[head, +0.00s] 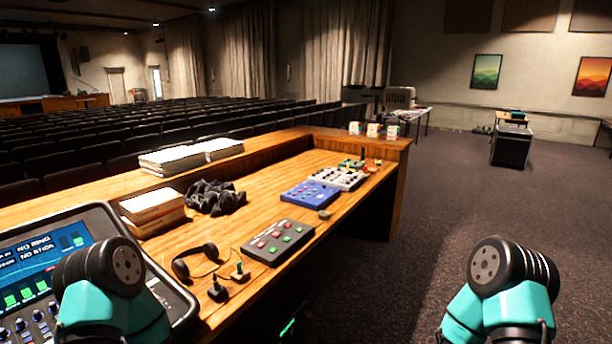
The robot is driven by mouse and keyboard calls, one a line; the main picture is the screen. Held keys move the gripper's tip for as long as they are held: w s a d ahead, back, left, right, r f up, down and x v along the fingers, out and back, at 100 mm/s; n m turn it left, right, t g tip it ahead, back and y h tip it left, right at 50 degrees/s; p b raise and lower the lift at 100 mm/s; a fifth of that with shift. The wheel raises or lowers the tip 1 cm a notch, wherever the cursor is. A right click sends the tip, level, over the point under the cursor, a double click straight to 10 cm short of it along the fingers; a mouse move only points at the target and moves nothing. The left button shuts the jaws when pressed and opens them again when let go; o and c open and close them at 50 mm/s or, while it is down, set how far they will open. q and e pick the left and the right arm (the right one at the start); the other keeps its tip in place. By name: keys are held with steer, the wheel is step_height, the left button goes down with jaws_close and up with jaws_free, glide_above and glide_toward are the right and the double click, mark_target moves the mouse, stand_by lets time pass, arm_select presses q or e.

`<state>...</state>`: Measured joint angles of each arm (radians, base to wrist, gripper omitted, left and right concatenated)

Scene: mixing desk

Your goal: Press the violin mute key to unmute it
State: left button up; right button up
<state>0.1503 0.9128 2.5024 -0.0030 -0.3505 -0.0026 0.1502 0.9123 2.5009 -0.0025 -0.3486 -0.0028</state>
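A grey key box (279,242) with red and green keys lies on the wooden desk near its front edge. Its labels are too small to read, so I cannot tell which key, if any, is the violin mute. A mixing console (181,301) stands at the lower left, with a lit screen (45,262), green lit squares and knobs. My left arm covers part of it. No violin label is readable there. Only teal and black links of my two arms show, at the lower left and lower right. No gripper fingers are visible, and neither arm overlaps the key box.
Black headphones (183,268) and two small stick-like controls (218,291) lie between console and key box. Books (153,209), dark crumpled cloth (214,197), a blue panel (309,193) and a white panel (338,179) are farther back. Open carpet lies right of the desk.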

arm_select(q)
jaws_close()
stand_by(1.4)
